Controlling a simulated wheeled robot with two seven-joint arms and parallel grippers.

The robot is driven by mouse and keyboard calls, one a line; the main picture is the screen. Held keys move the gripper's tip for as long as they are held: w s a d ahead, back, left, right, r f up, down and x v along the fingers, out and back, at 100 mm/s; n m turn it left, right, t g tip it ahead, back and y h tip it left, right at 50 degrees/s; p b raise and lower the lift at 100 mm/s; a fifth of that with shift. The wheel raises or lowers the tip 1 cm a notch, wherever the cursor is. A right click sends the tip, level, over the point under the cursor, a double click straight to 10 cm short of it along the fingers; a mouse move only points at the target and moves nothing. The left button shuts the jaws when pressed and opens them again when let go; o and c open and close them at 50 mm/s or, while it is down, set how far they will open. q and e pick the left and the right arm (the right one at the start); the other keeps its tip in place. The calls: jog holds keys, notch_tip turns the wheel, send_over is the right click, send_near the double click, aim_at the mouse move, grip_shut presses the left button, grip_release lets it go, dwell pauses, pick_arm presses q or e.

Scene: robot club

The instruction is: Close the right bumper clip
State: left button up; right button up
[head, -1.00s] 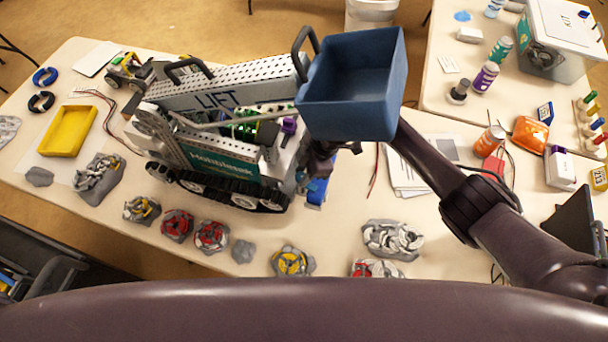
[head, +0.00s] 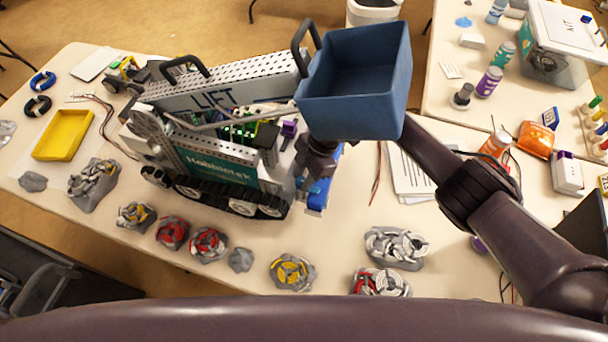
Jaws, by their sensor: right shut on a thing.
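A tracked robot model (head: 222,165) with a teal side panel, a "LIFT" beam and black treads stands on the table. A blue bumper part (head: 318,190) shows at its right end, low down. My right gripper (head: 316,178) reaches in there from the right, under a blue bin, and its jaws are shut at the bumper. The bin and my own wrist hide most of the fingers. The clip itself is too small and covered to make out, so its position cannot be told. My left gripper is out of view.
The open blue bin (head: 355,85) on the model overhangs my right wrist. Several grey, red and yellow wheel-like parts (head: 292,272) lie along the table's near side. A yellow tray (head: 63,135) is at the left. Papers (head: 412,175) lie right of the model.

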jog(key=o, duration=0.7)
jog(key=shift+w+d+r, duration=0.1)
jog(key=shift+r, duration=0.25)
jog(key=w+d, duration=0.2)
jog(key=d, duration=0.1)
jog(key=w+d+b, duration=0.1)
jog(key=d, duration=0.3)
jog(key=w+d+b, duration=0.1)
jog(key=w+d, duration=0.1)
jog(key=d, duration=0.1)
jog(key=shift+w+d+r, duration=0.15)
jog(key=shift+w+d, duration=0.15)
jog(key=shift+d, duration=0.05)
